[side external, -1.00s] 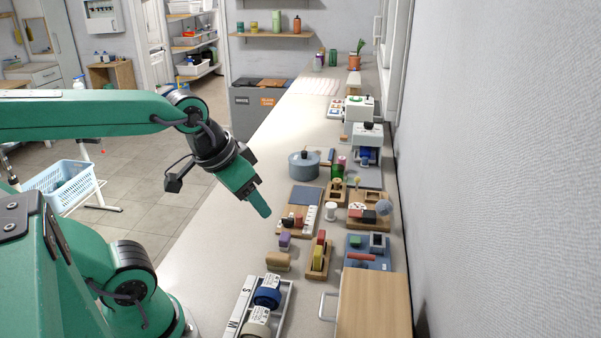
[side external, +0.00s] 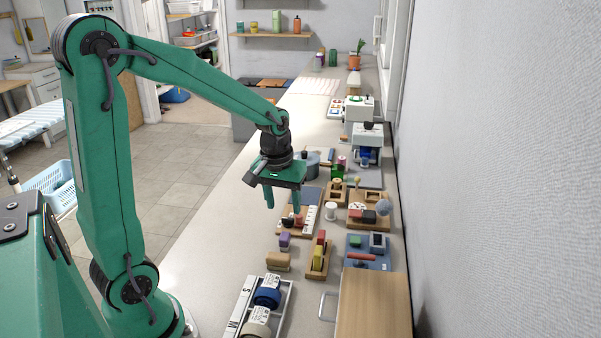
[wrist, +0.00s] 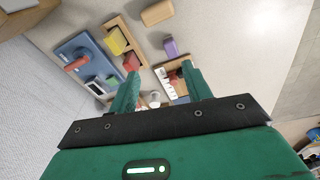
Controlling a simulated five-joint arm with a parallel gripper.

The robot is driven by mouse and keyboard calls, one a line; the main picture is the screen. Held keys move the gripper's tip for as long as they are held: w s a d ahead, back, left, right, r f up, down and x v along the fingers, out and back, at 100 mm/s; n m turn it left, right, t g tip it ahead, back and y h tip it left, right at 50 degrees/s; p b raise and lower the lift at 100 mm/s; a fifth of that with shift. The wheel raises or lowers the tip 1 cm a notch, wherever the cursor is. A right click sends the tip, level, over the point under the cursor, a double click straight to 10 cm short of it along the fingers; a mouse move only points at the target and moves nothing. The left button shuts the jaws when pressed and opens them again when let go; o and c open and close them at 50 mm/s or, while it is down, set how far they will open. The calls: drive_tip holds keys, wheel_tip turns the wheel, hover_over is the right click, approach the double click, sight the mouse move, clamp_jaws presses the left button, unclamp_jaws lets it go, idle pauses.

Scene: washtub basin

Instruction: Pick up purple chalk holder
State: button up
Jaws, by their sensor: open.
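The purple chalk holder (side external: 285,240) is a small block lying on the pale counter, between a tan wooden block and a board with dark and white pieces. It also shows in the wrist view (wrist: 170,48), just beyond my fingertips. My gripper (side external: 283,205) points down over the counter with its two green fingers apart and nothing between them. It is above the holder and a little farther along the counter, not touching it. In the wrist view my gripper (wrist: 160,72) frames the board area, and the holder is fully visible.
A tan wooden block (side external: 278,262) lies close in front of the holder. A wooden tray (side external: 317,271) with red and yellow blocks stands to its right. A blue tray (side external: 367,262) is farther right. A blue-grey pot (side external: 312,157) stands behind. The counter left of the holder is clear.

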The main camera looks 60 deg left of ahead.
drive_tip(key=n+g, duration=0.1)
drive_tip(key=n, duration=0.1)
hover_over(285, 236)
drive_tip(key=f, duration=0.6)
drive_tip(key=shift+a, duration=0.2)
drive_tip(key=shift+f, duration=1.3)
drive_tip(key=shift+f, duration=0.1)
drive_tip(key=shift+d+f, duration=0.1)
drive_tip(key=shift+f, duration=2.4)
drive_tip(key=c, duration=1.1)
